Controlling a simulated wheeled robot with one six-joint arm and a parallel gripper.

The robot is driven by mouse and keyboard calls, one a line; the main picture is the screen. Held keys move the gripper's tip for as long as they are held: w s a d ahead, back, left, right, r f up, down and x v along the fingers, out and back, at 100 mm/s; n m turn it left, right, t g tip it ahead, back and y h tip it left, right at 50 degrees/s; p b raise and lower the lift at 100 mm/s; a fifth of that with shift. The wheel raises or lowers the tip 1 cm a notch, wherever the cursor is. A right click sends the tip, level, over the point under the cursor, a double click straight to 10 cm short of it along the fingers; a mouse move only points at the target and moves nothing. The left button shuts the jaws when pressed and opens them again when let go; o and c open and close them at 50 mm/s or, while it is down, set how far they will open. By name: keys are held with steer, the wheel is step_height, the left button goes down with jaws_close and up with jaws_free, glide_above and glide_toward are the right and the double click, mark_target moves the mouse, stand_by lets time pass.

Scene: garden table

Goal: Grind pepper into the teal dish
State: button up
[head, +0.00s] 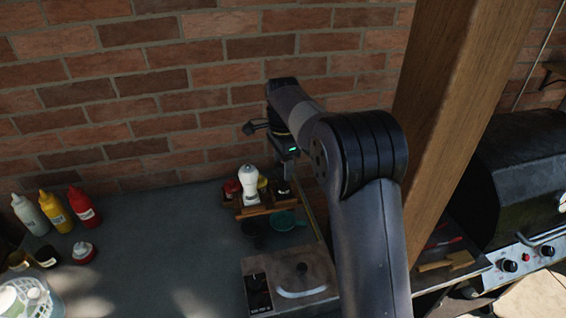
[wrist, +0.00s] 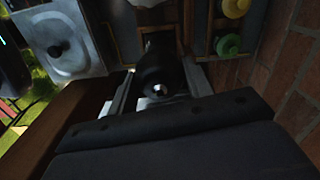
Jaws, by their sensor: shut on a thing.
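The teal dish (head: 287,221) sits on the dark countertop just in front of the small wooden rack in the head view. I cannot make it out in the wrist view. A dark pepper mill (wrist: 157,72) with a small silver knob is between my gripper's two fingers (wrist: 160,95) in the wrist view, and they are shut on it. In the head view my gripper (head: 284,158) is above the rack's right end, behind the dish. The mill is hard to separate from the dark things there.
The wooden rack (head: 258,211) holds a white shaker (head: 249,184) and several small jars. A dark bowl (head: 252,229) is left of the dish. A metal box with a knob (head: 290,276) stands in front. A wooden post (head: 450,110) is at right, and the brick wall is behind.

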steer(key=shift+n, duration=1.6)
steer(key=o, duration=1)
steer(key=shift+c, duration=0.2)
step_height(320, 180, up, 11)
steer(key=shift+b, duration=0.4)
steer(key=shift+f, duration=0.2)
step_height(320, 180, down, 11)
steer(key=shift+r+p, duration=0.15)
steer(key=shift+p, duration=0.3)
